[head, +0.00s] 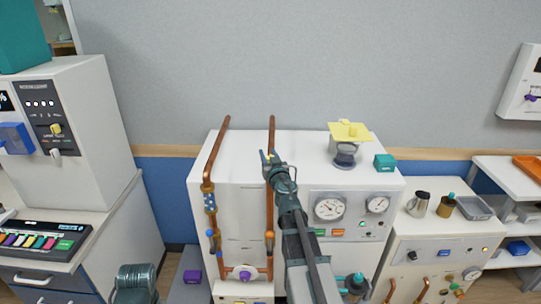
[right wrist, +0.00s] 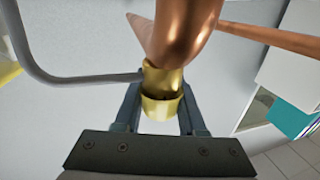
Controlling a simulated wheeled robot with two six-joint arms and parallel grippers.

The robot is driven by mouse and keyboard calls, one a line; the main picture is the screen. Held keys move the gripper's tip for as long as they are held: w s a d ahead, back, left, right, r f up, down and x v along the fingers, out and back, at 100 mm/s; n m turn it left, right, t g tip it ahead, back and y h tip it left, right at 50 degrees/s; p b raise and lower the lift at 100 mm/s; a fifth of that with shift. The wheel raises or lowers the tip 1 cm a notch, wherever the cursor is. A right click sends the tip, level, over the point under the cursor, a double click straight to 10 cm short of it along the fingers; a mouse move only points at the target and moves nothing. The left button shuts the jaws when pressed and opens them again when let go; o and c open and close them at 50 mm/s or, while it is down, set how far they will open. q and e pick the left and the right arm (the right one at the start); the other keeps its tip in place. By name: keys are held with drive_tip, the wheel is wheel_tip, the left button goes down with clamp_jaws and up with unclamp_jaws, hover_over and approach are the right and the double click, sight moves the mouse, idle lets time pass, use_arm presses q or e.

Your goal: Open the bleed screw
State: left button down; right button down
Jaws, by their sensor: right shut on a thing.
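My right gripper (head: 272,160) is at the upper part of the right copper pipe (head: 271,134) on the white machine. In the right wrist view its two fingers stand on either side of a brass fitting (right wrist: 162,108), which looks like the bleed screw, and the gripper (right wrist: 160,118) is shut on it. The fitting sits against the copper pipe (right wrist: 188,30), with a darker gap in its middle. How far the screw is turned cannot be told. In the head view the gripper mostly hides the fitting.
The white machine (head: 240,165) carries a left copper pipe (head: 213,160) and two round gauges (head: 328,207). A grey bent rod (right wrist: 85,78) runs close to the fitting. Wall space above is clear.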

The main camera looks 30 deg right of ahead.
drive_tip(key=n+y, duration=0.3)
drive_tip(key=y, duration=0.1)
drive_tip(key=a+n+y, duration=0.1)
drive_tip(key=n+y, duration=0.1)
drive_tip(key=y, duration=0.2)
drive_tip(key=a+n+g+y, duration=0.1)
drive_tip(key=n+y, duration=0.2)
drive_tip(key=y, duration=0.2)
drive_tip(key=shift+n, duration=0.3)
drive_tip(key=shift+s+a+n+g+y, duration=0.15)
drive_tip(key=shift+n+g+y, duration=0.25)
drive_tip(key=shift+y, duration=0.25)
drive_tip(key=shift+a+n+g+y, duration=0.15)
drive_tip(key=shift+n+g+y, duration=0.15)
drive_tip(key=shift+n+y, duration=0.3)
drive_tip(key=shift+y, duration=0.25)
drive_tip(key=c, duration=0.5)
unclamp_jaws()
drive_tip(key=shift+a, duration=0.1)
drive_tip(key=shift+s, duration=0.1)
drive_tip(key=v, duration=1.3)
drive_tip(key=shift+s+d+r, duration=0.2)
drive_tip(key=shift+s+d, duration=0.05)
drive_tip(key=shift+d, duration=0.05)
